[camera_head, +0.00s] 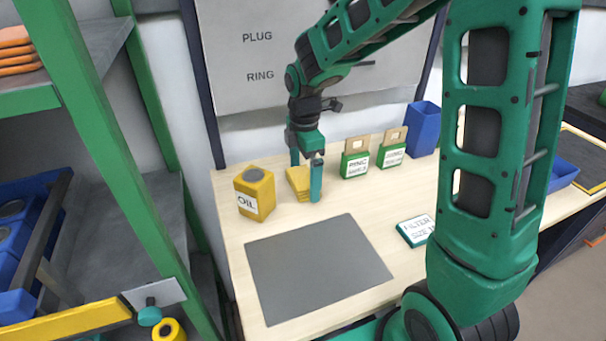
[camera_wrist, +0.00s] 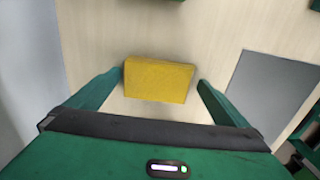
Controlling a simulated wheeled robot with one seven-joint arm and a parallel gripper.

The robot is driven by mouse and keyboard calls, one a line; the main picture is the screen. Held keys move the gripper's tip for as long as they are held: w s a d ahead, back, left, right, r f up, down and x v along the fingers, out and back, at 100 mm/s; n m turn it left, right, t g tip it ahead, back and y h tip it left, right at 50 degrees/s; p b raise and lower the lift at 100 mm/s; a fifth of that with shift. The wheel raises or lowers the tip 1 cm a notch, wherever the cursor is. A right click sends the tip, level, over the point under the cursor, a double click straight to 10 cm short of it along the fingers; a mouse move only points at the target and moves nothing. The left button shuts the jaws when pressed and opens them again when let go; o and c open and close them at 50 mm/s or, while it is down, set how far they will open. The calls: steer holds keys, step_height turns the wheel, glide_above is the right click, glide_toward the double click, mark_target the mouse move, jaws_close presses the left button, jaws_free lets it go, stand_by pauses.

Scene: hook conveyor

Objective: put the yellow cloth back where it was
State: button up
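The yellow cloth (camera_head: 299,181) is a folded stack on the wooden table, between the oil can and the green ring boxes. In the wrist view the yellow cloth (camera_wrist: 158,81) lies between my two fingers, with a gap on each side. My gripper (camera_head: 306,176) points down over the cloth, its fingers spread wide. The wrist view shows my gripper (camera_wrist: 160,82) open, the fingers apart from the cloth.
A yellow oil can (camera_head: 254,193) stands left of the cloth. Two green ring boxes (camera_head: 373,160) and a blue bin (camera_head: 424,128) stand to the right. A grey mat (camera_head: 318,268) lies bare in front. A filter box (camera_head: 416,230) lies right of the mat.

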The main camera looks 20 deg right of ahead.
mark_target(304, 177)
steer(key=shift+r, duration=0.1)
step_height(304, 177, up, 12)
stand_by(0.5)
steer(key=s+d+f+m, duration=0.2)
steer(key=s+d+m, duration=0.6)
steer(key=s+m, duration=0.4)
steer(key=s+d+f+m, duration=0.3)
steer(key=s+d+m, duration=0.6)
steer(key=s, duration=0.7)
steer(key=m, duration=0.3)
steer(key=shift+s, duration=0.15)
